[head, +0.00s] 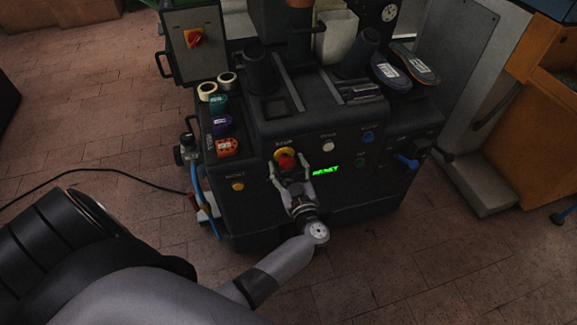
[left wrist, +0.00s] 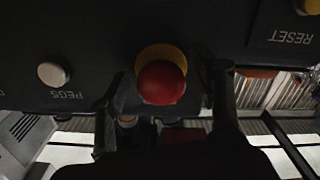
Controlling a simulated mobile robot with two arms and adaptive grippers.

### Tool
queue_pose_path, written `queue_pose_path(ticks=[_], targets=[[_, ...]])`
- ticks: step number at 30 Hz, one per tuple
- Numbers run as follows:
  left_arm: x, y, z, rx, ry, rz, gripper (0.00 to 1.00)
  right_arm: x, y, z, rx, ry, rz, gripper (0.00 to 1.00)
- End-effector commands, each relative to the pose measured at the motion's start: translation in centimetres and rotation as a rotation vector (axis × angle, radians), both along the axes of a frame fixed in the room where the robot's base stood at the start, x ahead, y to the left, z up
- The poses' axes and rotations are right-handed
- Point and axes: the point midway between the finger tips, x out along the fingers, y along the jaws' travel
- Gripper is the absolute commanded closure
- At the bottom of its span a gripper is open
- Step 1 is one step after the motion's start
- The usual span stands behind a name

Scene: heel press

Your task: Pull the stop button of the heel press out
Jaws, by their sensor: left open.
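The heel press (head: 310,150) is a dark machine standing in the middle of the head view. Its red stop button (head: 286,163), on a yellow base, sits on the sloped front panel. The button also shows in the left wrist view (left wrist: 161,83), with the yellow base (left wrist: 160,57) partly behind it. My left gripper (head: 289,172) is open at the button, its fingers on either side. In the left wrist view the fingers (left wrist: 163,95) flank the red cap with gaps visible on both sides. My right gripper is not in view.
Near the button are a yellow reset button (head: 237,186), a white pegs button (head: 328,146), a blue button (head: 368,137) and a green lit display (head: 325,171). Shoe soles (head: 414,64) lie on top at right. A black cable (head: 120,172) crosses the tiled floor at left.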

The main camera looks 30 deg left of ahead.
Motion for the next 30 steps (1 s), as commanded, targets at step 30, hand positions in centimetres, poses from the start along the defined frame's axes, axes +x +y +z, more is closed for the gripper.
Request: queue_pose_path(ticks=[30], targets=[[-4.9,-5.7,0.0,0.000,-0.001,0.000,0.41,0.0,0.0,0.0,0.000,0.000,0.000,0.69]])
